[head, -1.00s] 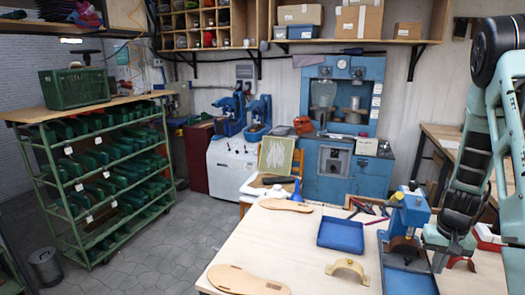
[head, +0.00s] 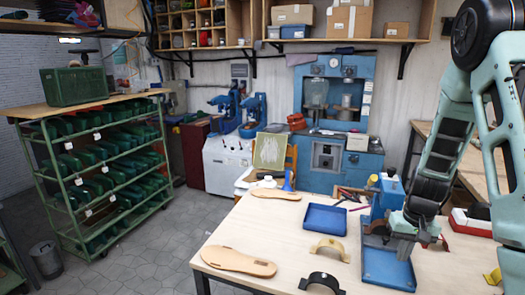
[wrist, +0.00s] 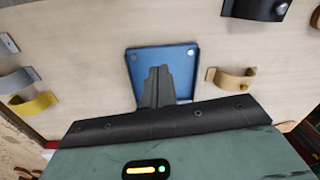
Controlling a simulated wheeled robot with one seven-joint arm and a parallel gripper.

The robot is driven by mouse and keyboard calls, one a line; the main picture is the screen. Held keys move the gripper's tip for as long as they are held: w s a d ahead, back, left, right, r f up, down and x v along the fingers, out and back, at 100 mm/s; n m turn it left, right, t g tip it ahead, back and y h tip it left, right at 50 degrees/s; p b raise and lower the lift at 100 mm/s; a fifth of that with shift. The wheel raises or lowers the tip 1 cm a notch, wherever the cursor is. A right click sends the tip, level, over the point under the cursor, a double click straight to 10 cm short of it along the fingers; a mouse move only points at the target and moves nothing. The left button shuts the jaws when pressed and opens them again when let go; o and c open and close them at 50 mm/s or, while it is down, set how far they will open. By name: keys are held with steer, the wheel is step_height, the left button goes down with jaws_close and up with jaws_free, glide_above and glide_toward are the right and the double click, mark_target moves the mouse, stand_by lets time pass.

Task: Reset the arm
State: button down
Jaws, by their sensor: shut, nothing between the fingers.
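My gripper (head: 402,246) is at the right of the table in the head view, pointing down above a blue tray (head: 388,270). In the wrist view its dark fingers (wrist: 158,78) are together with nothing between them. They overlap the tray (wrist: 184,64) in that picture, and the tray's visible floor looks empty. The height of the fingertips over the tray is hard to tell. My pale green arm comes in from the right side of the head view.
On the table (head: 228,210) lie sandal soles (head: 238,262), another blue tray (head: 325,218), a tan arched strap (head: 330,248) and a black one (head: 322,281). A blue press (head: 388,192) stands behind my gripper. A green shelf rack (head: 105,175) stands left; floor between is clear.

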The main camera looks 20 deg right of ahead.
steer(key=a+r+n+y+b, duration=0.15)
steer(key=a+n, duration=0.25)
steer(key=a, duration=0.9)
steer(key=a+r+n+b, duration=0.3)
steer(key=a, duration=1.1)
steer(key=s+a+r+n+h+b, duration=0.1)
steer(key=s+a+r+n+b, duration=0.1)
steer(key=s+a+n, duration=0.5)
steer(key=s+a, duration=0.6)
steer(key=s, duration=0.1)
steer(key=shift+s, duration=0.25)
